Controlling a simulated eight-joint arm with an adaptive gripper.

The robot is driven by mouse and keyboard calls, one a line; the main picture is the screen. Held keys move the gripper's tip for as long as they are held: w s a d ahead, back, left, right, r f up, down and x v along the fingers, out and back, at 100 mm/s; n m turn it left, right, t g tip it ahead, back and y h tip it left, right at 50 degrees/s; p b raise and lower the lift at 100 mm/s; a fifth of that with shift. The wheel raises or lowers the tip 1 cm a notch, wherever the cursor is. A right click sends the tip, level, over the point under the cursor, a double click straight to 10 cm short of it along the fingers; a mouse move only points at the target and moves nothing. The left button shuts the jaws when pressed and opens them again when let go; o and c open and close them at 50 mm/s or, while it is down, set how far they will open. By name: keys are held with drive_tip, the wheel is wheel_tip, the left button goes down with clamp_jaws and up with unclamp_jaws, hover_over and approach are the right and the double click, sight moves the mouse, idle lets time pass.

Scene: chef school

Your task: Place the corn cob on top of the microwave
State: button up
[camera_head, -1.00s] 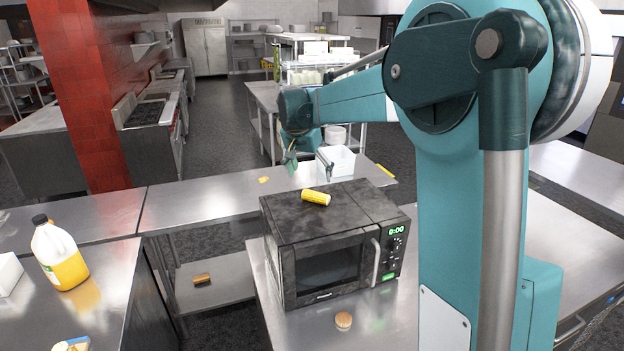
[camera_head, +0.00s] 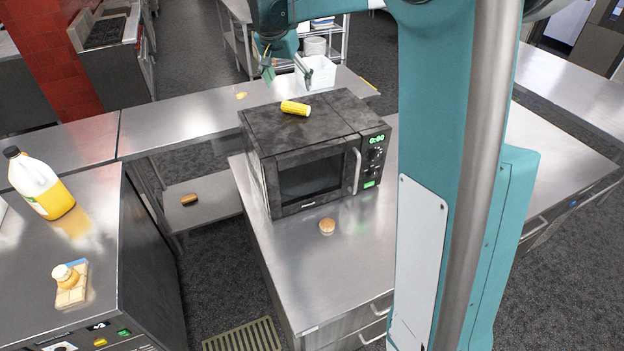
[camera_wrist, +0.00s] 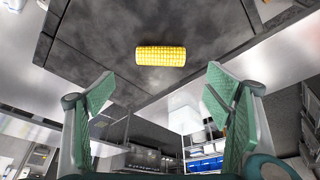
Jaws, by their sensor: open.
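The yellow corn cob (camera_head: 295,108) lies on its side on top of the dark microwave (camera_head: 350,112), towards its back edge. In the wrist view the corn cob (camera_wrist: 161,56) rests on the dark microwave top (camera_wrist: 100,40), beyond my fingertips and apart from them. My gripper (camera_head: 286,68) is above and behind the microwave in the head view. Its two green-padded fingers (camera_wrist: 160,95) are spread wide with nothing between them. The microwave stands on a steel counter, its door closed and its display lit green.
A white container (camera_head: 318,74) stands on the back counter near my gripper. A juice bottle (camera_head: 42,186) stands on the left counter. A brown item (camera_head: 189,199) lies on a lower shelf.

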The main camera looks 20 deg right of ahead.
drive_tip(key=s+a+r+n+t+y, duration=0.1)
drive_tip(key=s+a+r+n, duration=0.15)
drive_tip(key=s, duration=0.95)
drive_tip(key=s+a+r+n+t+y, duration=0.15)
drive_tip(key=s+a, duration=0.25)
drive_tip(key=s, duration=0.9)
drive_tip(key=s+a+f+n, duration=0.1)
drive_tip(key=s+f, duration=0.2)
drive_tip(key=s, duration=0.4)
drive_tip(key=s+a+f+n+t, duration=0.1)
drive_tip(key=s+f, duration=0.3)
drive_tip(key=s, duration=0.4)
drive_tip(key=s+a+f+n, duration=0.3)
drive_tip(key=s+f, duration=0.1)
drive_tip(key=s, duration=0.3)
drive_tip(key=shift+s+y, duration=0.3)
drive_tip(key=shift+y, duration=0.05)
